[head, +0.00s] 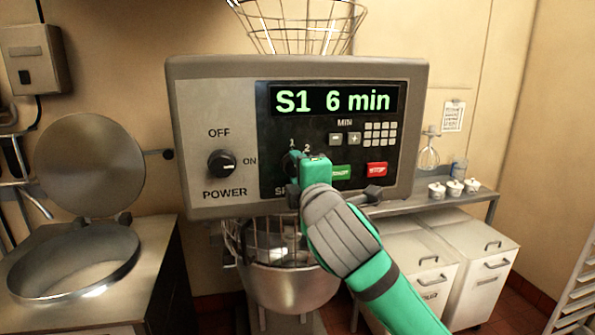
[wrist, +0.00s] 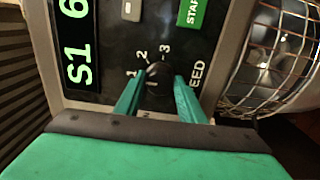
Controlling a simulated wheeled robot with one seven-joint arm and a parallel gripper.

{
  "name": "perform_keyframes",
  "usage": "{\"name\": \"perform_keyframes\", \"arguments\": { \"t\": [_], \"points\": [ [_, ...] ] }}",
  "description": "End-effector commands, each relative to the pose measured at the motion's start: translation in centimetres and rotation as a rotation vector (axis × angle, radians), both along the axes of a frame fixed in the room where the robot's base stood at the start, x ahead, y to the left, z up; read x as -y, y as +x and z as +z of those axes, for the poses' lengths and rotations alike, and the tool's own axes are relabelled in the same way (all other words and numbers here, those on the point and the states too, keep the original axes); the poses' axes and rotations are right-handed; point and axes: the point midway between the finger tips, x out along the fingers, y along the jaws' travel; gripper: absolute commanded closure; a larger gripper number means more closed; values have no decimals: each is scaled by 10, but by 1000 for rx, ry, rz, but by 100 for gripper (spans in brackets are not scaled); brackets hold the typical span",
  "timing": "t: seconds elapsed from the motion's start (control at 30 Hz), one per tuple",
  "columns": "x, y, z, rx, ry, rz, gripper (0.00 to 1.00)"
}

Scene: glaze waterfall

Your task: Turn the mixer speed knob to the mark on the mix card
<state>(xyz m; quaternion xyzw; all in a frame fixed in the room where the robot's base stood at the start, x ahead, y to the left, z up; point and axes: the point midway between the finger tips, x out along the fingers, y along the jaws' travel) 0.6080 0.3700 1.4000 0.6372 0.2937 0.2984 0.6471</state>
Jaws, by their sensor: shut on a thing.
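The black speed knob (wrist: 158,82) sits on the mixer's control panel (head: 222,77), with the marks 1, 2 and 3 around it. My gripper (wrist: 161,77) is shut on it, one green finger on each side. Its pointer is hard to make out in the wrist view. In the head view my gripper (head: 304,160) covers most of the knob and part of its label. The display (head: 333,100) reads "S1 6 min". A paper sheet (head: 453,116) hangs on the back wall, possibly the mix card; its writing is too small to read.
The power knob (head: 222,164) is left of the speed knob. The green start button (head: 341,172) and red stop button (head: 377,169) lie close to my gripper's right. The steel bowl (head: 290,285) and wire guard (wrist: 270,60) are below the panel.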

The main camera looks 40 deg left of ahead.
Motion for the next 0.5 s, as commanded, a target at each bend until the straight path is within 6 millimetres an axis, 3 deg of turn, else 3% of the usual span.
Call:
{"name": "perform_keyframes", "arguments": {
  "t": [0.07, 0.1, 0.17, 0.5],
  "points": [
    [-1, 0, -1, -1, -3, 2, 87],
    [-1, -1, -1, -1, -3, 2, 60],
    [-1, -1, -1, -1, -2, 2, 46],
    [1, -1, 0, 0, 0, 1, 46]
  ]
}}
